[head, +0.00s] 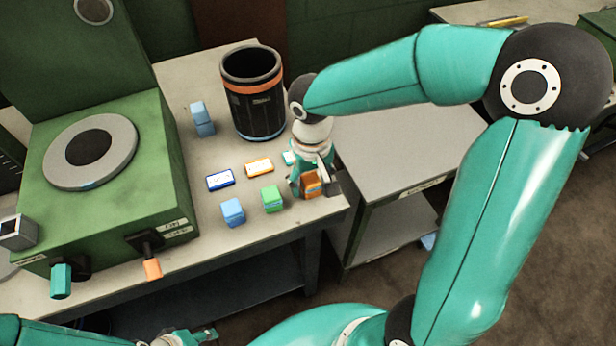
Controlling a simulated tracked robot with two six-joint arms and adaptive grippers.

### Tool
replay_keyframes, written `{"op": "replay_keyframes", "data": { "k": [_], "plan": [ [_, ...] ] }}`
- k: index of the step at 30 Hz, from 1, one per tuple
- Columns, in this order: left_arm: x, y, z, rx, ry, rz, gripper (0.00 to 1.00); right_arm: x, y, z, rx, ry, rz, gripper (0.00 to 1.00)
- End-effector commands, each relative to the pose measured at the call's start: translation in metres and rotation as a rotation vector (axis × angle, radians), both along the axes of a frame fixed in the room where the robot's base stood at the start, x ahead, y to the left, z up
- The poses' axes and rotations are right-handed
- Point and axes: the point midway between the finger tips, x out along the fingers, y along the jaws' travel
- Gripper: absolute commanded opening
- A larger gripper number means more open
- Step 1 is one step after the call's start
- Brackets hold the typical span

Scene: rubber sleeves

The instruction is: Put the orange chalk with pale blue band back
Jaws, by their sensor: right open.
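An orange block (312,184) sits near the front right corner of the grey table (205,262); no pale blue band can be made out on it. My right gripper (318,182) points down at this block with open fingers around or beside it; which one I cannot tell. The gripper partly hides the block.
A blue block (233,211) and a green block (271,199) stand left of the orange one. Behind them lie blue-framed (220,179) and orange-framed (259,166) cards. A black bin (255,108) and a light blue piece (202,119) stand farther back. A grey cart (400,150) is at right.

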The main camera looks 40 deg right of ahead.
Motion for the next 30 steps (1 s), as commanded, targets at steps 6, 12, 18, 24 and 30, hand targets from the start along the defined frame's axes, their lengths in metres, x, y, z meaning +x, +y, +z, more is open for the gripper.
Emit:
{"op": "replay_keyframes", "data": {
  "k": [6, 12, 18, 24, 30],
  "plan": [
    [0.000, 0.000, 0.001, 0.000, 0.000, 0.000, 0.40, 0.001, 0.000, 0.017, -0.001, -0.006, -0.001, 0.62],
    [0.000, 0.000, 0.003, 0.000, 0.000, 0.000, 0.40, 0.002, 0.000, 0.054, 0.000, -0.008, 0.000, 0.62],
    [0.000, 0.000, 0.004, 0.000, 0.000, 0.000, 0.40, 0.002, 0.001, 0.093, 0.001, -0.006, 0.001, 0.62],
    [0.000, 0.000, 0.006, 0.000, 0.000, 0.000, 0.40, 0.001, 0.001, 0.116, 0.000, -0.003, 0.001, 0.62],
    [0.000, 0.000, 0.006, 0.000, 0.000, 0.000, 0.40, 0.001, 0.001, 0.121, 0.000, 0.000, 0.001, 0.62]
  ]
}}
